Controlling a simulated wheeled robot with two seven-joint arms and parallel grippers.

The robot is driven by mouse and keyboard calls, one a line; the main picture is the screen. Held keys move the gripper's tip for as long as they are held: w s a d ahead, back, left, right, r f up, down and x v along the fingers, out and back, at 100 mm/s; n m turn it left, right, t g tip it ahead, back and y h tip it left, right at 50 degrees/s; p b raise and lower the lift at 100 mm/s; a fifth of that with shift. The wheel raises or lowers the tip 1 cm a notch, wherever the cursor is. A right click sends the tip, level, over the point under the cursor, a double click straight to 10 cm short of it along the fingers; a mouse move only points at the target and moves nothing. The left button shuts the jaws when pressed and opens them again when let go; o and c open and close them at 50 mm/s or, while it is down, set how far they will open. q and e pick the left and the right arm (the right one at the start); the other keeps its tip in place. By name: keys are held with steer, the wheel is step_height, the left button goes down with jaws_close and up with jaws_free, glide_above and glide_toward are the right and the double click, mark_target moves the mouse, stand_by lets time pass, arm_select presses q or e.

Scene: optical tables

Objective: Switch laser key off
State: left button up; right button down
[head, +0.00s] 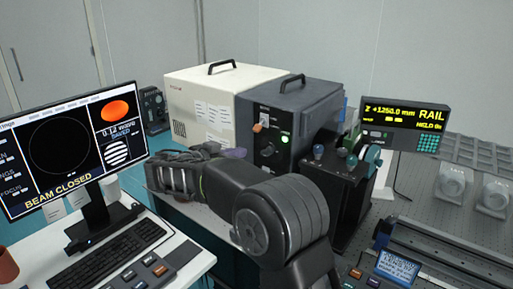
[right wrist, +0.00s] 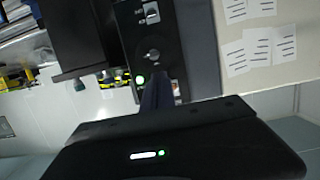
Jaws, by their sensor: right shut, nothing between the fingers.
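The laser box has a dark front panel (head: 283,160) with a lit green lamp (head: 286,138). A small orange piece (head: 258,127), apparently at the key, shows near the panel's upper left. A round black control (head: 268,151) sits below it; it also shows in the right wrist view (right wrist: 152,56). My right gripper (head: 238,153) is shut and empty, its narrow dark fingers (right wrist: 160,92) pointing at the panel. In the right wrist view they cover part of the panel beside the green lamp (right wrist: 140,80). Contact and the key's angle cannot be told. My left gripper is out of view.
A monitor (head: 72,150) reading "BEAM CLOSED" and a keyboard (head: 120,245) stand at left. A cream housing (head: 205,105) adjoins the dark box. A rail readout (head: 404,122) and a black mount with knobs (head: 345,190) stand close on the right.

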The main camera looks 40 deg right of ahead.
mark_target(266, 153)
steer(key=shift+s+d, duration=0.1)
steer(key=p+x, duration=0.4)
steer(key=x, duration=0.6)
stand_by(0.5)
